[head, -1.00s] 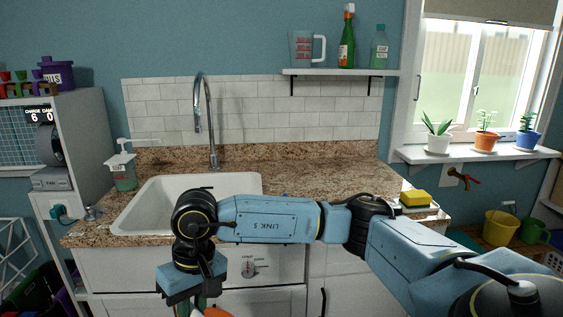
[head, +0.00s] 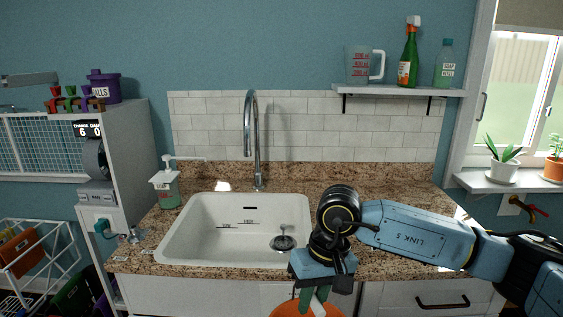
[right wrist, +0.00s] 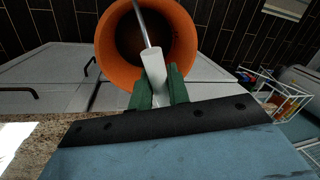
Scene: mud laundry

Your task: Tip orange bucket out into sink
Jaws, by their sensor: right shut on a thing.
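The white sink (head: 238,222) is set in the granite counter, with its drain showing and the basin looking empty. The orange bucket (head: 306,309) shows only as a rim at the bottom edge of the head view. In the right wrist view the bucket (right wrist: 113,42) hangs with its mouth toward the camera; its inside is dark brown, and I cannot tell what is in it. My right gripper (right wrist: 160,88) is shut on the bucket's white handle grip. In the head view my right gripper (head: 314,299) is in front of the counter, below the sink's right front corner. My left gripper is not in view.
A tall curved faucet (head: 253,140) stands behind the sink. A soap dispenser (head: 166,185) stands to the left of the sink. The counter (head: 385,200) right of the sink looks clear. A wall shelf (head: 400,91) holds a jug and bottles above.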

